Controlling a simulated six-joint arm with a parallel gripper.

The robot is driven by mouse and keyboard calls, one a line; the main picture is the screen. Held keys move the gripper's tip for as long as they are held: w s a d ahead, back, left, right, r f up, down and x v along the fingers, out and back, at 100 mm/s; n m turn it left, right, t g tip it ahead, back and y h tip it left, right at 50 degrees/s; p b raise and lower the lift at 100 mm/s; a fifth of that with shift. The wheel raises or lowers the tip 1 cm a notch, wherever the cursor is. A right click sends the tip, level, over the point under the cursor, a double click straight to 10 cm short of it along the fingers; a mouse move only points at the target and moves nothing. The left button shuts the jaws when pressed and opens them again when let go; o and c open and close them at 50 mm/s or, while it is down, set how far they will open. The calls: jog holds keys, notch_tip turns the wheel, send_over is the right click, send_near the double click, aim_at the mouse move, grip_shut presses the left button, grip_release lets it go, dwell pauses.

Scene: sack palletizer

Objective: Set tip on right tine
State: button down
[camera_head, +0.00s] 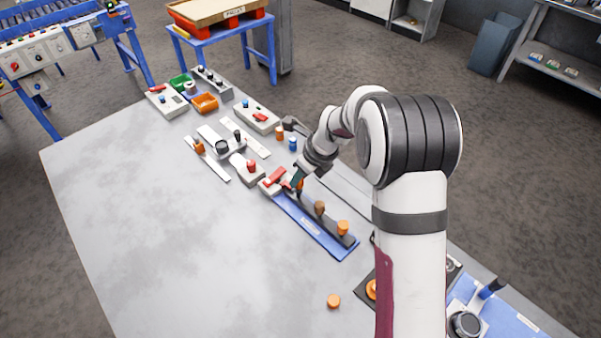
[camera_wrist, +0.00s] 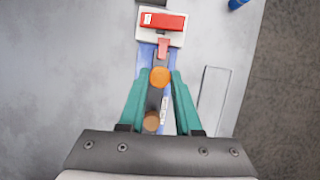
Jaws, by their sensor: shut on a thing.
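My gripper (camera_wrist: 161,76) points down with its teal fingers closed on an orange round tip (camera_wrist: 160,77). In the head view my gripper (camera_head: 297,181) is at the far end of a blue plate (camera_head: 310,228) that carries a long dark bar. A brown knob (camera_head: 319,208) and another orange cap (camera_head: 342,227) stand on the bar towards its near end. The brown knob also shows between the fingers' bases in the wrist view (camera_wrist: 151,121). I cannot tell whether the held tip touches the bar or which part is the right tine.
A red-topped white block (camera_wrist: 163,24) stands just beyond the fingertips. A loose orange cap (camera_head: 333,301) lies near the table's front, with another (camera_head: 371,289) beside my arm. Blue and orange cylinders (camera_head: 293,144) stand behind. The table's left side is clear.

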jog(key=shift+f, duration=0.35)
dwell(0.7)
jog(key=shift+f, duration=0.35)
jog(key=shift+f, duration=0.1)
dwell(0.4)
jog(key=c, duration=0.5)
grip_release()
jog(key=shift+r, duration=4)
